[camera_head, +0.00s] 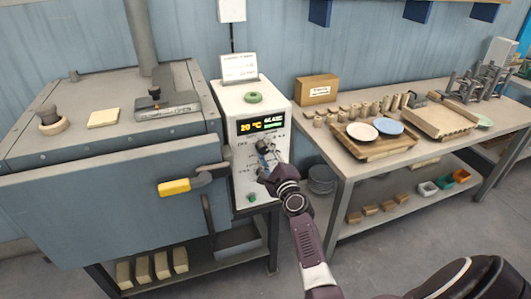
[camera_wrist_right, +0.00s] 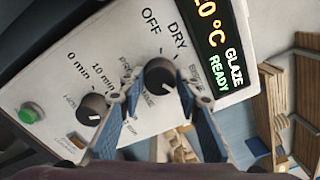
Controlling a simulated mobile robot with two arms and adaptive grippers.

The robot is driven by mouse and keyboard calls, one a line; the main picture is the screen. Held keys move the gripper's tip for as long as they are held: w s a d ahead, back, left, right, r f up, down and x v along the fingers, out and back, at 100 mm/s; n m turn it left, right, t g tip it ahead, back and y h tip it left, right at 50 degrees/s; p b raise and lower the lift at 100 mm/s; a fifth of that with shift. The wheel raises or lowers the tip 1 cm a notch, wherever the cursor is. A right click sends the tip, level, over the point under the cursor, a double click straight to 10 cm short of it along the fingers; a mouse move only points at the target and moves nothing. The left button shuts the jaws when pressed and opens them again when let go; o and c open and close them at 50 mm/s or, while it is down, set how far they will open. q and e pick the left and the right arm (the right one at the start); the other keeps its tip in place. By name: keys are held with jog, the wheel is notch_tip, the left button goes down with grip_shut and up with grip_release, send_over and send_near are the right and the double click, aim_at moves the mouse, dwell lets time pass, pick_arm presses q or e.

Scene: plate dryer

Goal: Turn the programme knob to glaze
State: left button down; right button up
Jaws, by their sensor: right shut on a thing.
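The white control box (camera_head: 240,180) has a display (camera_head: 261,124) that reads 20 °C, GLAZE and READY. In the right wrist view, the black programme knob (camera_wrist_right: 159,74) sits beside the labels OFF and DRY, with other labels partly covered. Its white mark points toward the lower right of the picture. My right gripper (camera_wrist_right: 158,98) has its two blue-padded fingers shut on the knob, one on each side. In the head view, the right gripper (camera_head: 266,164) is at the box's front and covers part of the panel. My left gripper is not in view.
A second knob (camera_wrist_right: 92,107), the timer with minute marks, is close to the gripper's left finger. A green button (camera_wrist_right: 32,115) is further left. The furnace-like cabinet with a yellow handle (camera_head: 174,187) stands left of the box. A table (camera_head: 340,166) with plates is right.

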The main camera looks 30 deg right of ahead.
jog(key=o, duration=1.2)
jog(key=shift+c, duration=0.2)
jog(key=v, duration=1.2)
jog(key=s+a+f+n+g+y, duration=0.15)
jog(key=a+f+n, duration=0.25)
jog(key=f, duration=0.7)
jog(key=s+a+f+n+g+y, duration=0.1)
jog(key=a+f+n+g, duration=0.3)
jog(key=f, duration=0.7)
jog(key=s+a+f+n+g+y, duration=0.1)
jog(key=s+a+f+n, duration=0.2)
jog(key=s+f, duration=0.35)
jog(key=s+a+f+n+g+y, duration=0.1)
jog(key=s+a+f+n+g, duration=0.2)
jog(key=f, duration=0.7)
jog(key=s+a+f+n+g+b, duration=0.1)
jog(key=s+a+f+n+g, duration=0.25)
jog(key=s+f+n, duration=0.65)
jog(key=s+f+n+g, duration=0.1)
jog(key=s+f, duration=0.4)
jog(key=s, duration=0.8)
jog(key=s+d+f+n+g, duration=0.1)
jog(key=s+f+n, duration=0.3)
jog(key=s, duration=1)
jog(key=shift+f+g, duration=0.35)
jog(key=shift+g, duration=0.45)
